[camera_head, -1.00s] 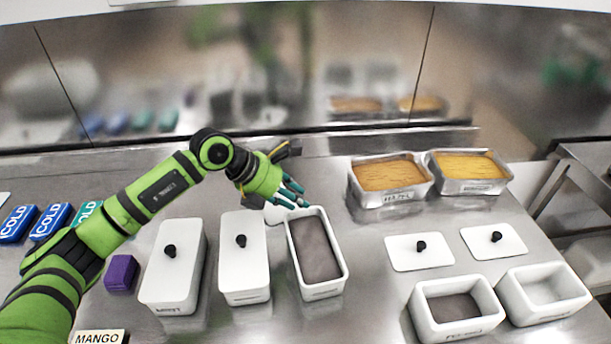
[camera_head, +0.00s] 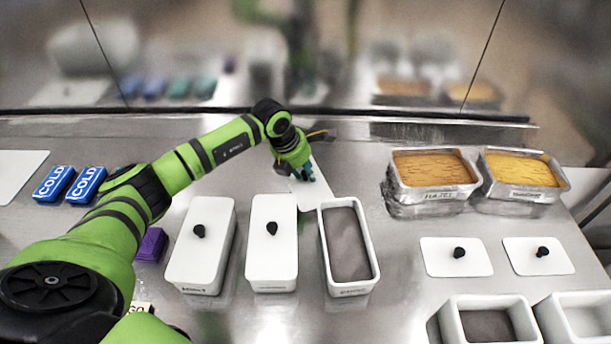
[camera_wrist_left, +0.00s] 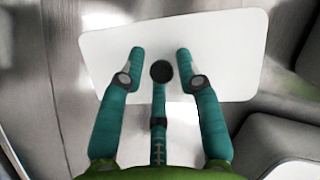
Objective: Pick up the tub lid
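A white tub lid (camera_head: 321,188) with a dark round knob (camera_wrist_left: 161,71) lies flat on the steel counter behind an open white tub (camera_head: 322,225) of grey-brown contents. In the left wrist view the lid (camera_wrist_left: 232,50) is a wide white plate beneath my fingers. My left gripper (camera_head: 306,177) is over the lid, with its teal fingers pointing down. In the wrist view the left gripper (camera_wrist_left: 160,58) is open, its fingers spread around the knob; I cannot tell whether any finger touches it. My arm and hand partly hide the lid in the head view. My right gripper is not in view.
Two lidded white tubs (camera_head: 202,262) (camera_head: 272,262) stand left of the open tub. Metal pans (camera_head: 430,190) stand at the right. Two more lids (camera_head: 440,268) (camera_head: 520,262) lie in front of them. Blue cold packs (camera_head: 53,184) and a purple block (camera_head: 152,245) are at the left.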

